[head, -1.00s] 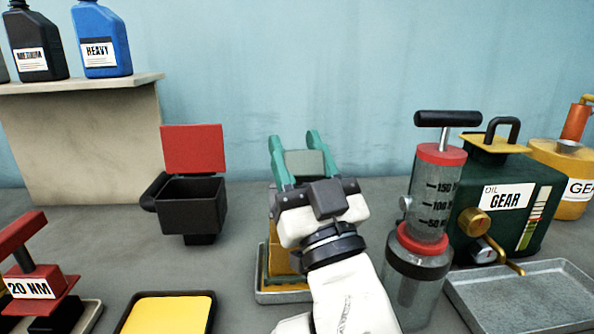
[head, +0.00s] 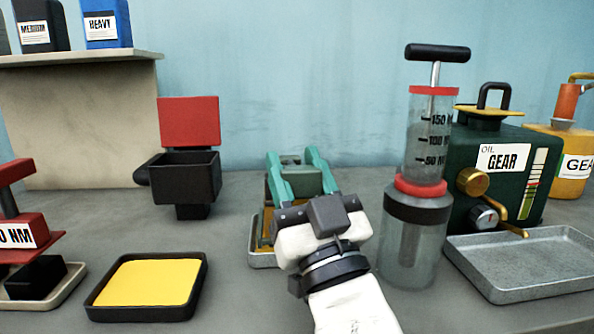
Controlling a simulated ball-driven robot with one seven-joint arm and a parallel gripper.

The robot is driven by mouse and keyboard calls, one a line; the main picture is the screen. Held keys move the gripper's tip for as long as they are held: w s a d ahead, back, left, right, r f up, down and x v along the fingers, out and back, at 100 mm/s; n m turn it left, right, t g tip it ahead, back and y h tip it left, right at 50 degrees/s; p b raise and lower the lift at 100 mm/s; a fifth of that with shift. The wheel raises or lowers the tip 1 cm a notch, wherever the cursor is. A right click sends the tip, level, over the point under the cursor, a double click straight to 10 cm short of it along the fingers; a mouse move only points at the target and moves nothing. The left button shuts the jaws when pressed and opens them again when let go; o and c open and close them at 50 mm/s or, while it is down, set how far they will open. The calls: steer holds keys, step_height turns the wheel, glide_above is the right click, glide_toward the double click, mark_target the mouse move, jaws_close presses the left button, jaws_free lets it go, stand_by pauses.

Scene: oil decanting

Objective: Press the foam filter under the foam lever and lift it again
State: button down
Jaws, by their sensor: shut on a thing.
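My gripper (head: 297,158) reaches away from me in the middle of the head view, its two teal fingers angled downward. It is shut on a grey-green block (head: 294,185) between the fingers, which seems to be part of the foam lever. Below it, a grey tray (head: 262,261) with something yellow-orange (head: 267,228) shows at the left of my wrist. My wrist hides most of this, so I cannot tell whether the yellow-orange part is the foam filter or whether the block touches it. A separate yellow pad (head: 148,281) lies in a shallow black tray.
A clear pump cylinder (head: 428,140) with a black T-handle stands close right of my wrist. Further right are a green GEAR oil can (head: 492,180) and an empty metal tray (head: 530,262). A black bin (head: 186,178) with a red lid stands left; a red 20 NM device (head: 22,236) is far left.

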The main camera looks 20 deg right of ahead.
steer(key=shift+s+a+r, duration=0.15)
steer(key=shift+s+a, duration=0.1)
steer(key=c, duration=0.8)
jaws_free()
steer(key=shift+a, duration=0.1)
steer(key=shift+o, duration=0.8)
steer(key=shift+s+f, duration=0.1)
steer(key=shift+f, duration=0.15)
steer(key=shift+b+v, duration=0.3)
steer(key=shift+v, duration=0.75)
steer(key=s+p, duration=0.4)
steer(key=s, duration=0.8)
steer(key=shift+s, duration=0.2)
